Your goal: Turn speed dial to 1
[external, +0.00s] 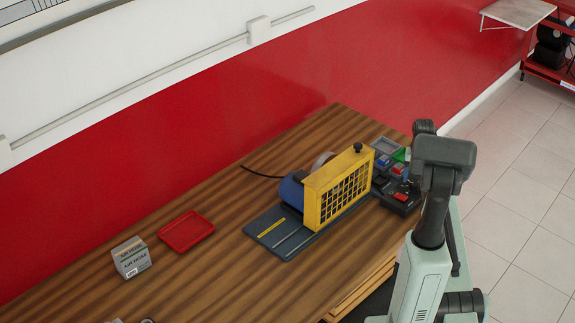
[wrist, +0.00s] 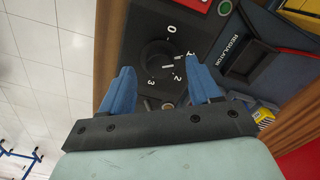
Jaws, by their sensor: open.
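The speed dial (wrist: 155,56) is a round black knob on a dark panel (wrist: 145,22) in the wrist view, with white numbers 0 to 3 around its right and lower sides. A short white mark shows near its right side; I cannot tell exactly which number it points at. My gripper (wrist: 161,76) is open, its blue fingers apart on either side of the dial's lower part in the picture. I cannot tell whether they touch it. In the external view the dark control box (external: 403,205) stands at the table's right end, partly hidden by my arm.
In the external view, a yellow guard (external: 313,204) stands left of the control box. A red tray (external: 186,231) and a small carton (external: 131,258) are farther left.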

